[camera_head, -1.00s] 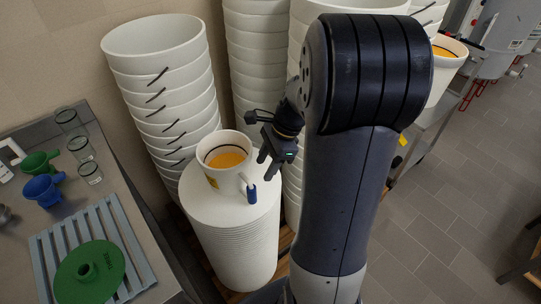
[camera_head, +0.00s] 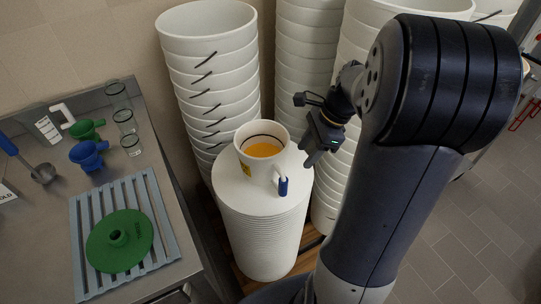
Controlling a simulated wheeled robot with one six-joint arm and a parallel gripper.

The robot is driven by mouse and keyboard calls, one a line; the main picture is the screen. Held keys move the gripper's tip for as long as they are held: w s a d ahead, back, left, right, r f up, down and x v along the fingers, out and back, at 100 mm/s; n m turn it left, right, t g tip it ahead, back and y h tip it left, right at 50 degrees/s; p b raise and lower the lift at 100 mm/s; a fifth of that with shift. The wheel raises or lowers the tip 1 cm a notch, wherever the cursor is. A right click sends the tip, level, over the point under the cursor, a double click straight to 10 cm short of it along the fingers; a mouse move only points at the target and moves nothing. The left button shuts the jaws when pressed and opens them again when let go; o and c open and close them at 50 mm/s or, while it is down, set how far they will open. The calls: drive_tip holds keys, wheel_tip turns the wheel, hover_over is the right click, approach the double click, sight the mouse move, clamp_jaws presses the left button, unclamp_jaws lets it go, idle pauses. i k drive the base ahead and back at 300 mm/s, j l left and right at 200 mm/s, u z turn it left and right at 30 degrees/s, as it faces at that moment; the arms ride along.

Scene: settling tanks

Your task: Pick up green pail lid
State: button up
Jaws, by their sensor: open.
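The green pail lid (camera_head: 104,252), a round disc with a raised hub in its middle, lies on a grey slatted rack (camera_head: 160,222) on the steel counter at the left. My gripper (camera_head: 309,160) is well to the right of the lid, beside a white pail with orange contents. It points downward and is open, with nothing seen between its fingers. The lid is in full view, and my arm covers much of the right side.
The white pail (camera_head: 245,140) with a blue-gripped handle stands on a stack of white lids (camera_head: 262,235) between my gripper and the counter (camera_head: 185,265). Tall stacks of white pails (camera_head: 205,45) stand behind. Funnels (camera_head: 88,155), glasses (camera_head: 131,146) and a ladle (camera_head: 42,173) are on the counter.

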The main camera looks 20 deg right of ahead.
sight(123, 238)
drive_tip(key=u, duration=1.6)
drive_tip(key=z, duration=1.65)
drive_tip(key=k+j, duration=0.1)
drive_tip(key=j, duration=0.45)
drive_tip(key=k+j, duration=0.1)
drive_tip(key=j, duration=1)
drive_tip(key=k+u, duration=0.05)
